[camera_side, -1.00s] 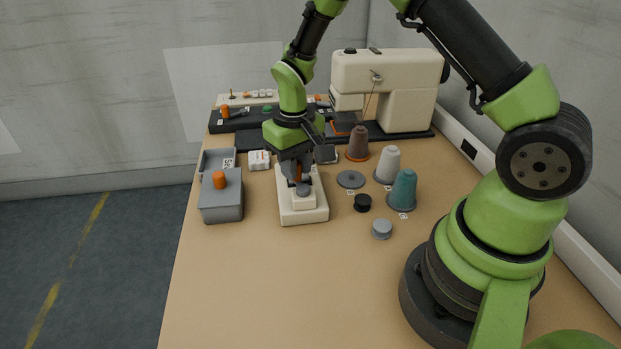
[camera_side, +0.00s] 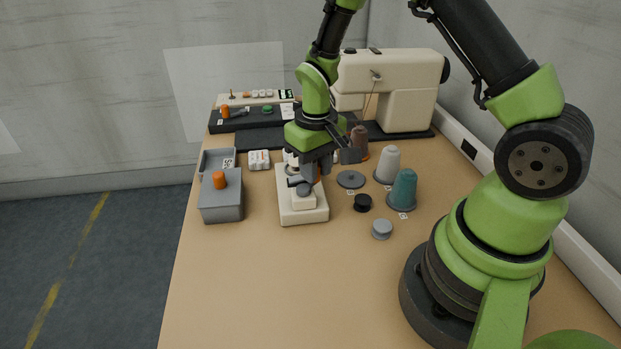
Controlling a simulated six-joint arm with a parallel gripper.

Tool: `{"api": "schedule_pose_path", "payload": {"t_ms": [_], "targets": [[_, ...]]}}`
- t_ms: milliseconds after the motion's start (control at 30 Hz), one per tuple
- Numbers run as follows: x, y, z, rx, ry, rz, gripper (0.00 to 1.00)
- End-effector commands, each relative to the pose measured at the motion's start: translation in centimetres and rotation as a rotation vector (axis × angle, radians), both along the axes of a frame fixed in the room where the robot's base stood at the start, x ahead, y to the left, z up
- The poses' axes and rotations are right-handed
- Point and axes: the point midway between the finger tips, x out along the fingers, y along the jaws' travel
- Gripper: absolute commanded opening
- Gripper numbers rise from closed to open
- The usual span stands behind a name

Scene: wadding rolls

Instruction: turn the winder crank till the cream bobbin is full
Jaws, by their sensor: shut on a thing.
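My gripper (camera_side: 313,176) is over the right side of the winder, shut on the crank's orange knob (camera_side: 318,173), which shows only in part between the fingers. A whitish part (camera_side: 290,158) shows behind the gripper at the winder's back left. I cannot tell whether this is the cream bobbin, or how much thread is on it.
Grey, teal and brown cones of thread (camera_side: 404,188) stand to the right, with a grey disc (camera_side: 350,179) and small black and grey caps (camera_side: 362,202). A grey box (camera_side: 222,206) with an orange knob is at the left. A sewing machine (camera_side: 385,85) is behind. The front table is clear.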

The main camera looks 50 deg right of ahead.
Motion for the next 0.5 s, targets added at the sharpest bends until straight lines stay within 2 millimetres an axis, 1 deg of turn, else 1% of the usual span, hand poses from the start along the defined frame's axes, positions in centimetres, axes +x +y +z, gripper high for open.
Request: {"api": "schedule_pose_path", "payload": {"t_ms": [267, 467, 500], "targets": [[-0.2, 0.1, 0.0, 0.001, 0.001, 0.000, 0.10], [-1.5, 0.8, 0.0, 0.001, 0.001, 0.002, 0.12], [-1.7, 0.9, 0.0, 0.001, 0.000, 0.003, 0.10]]}}
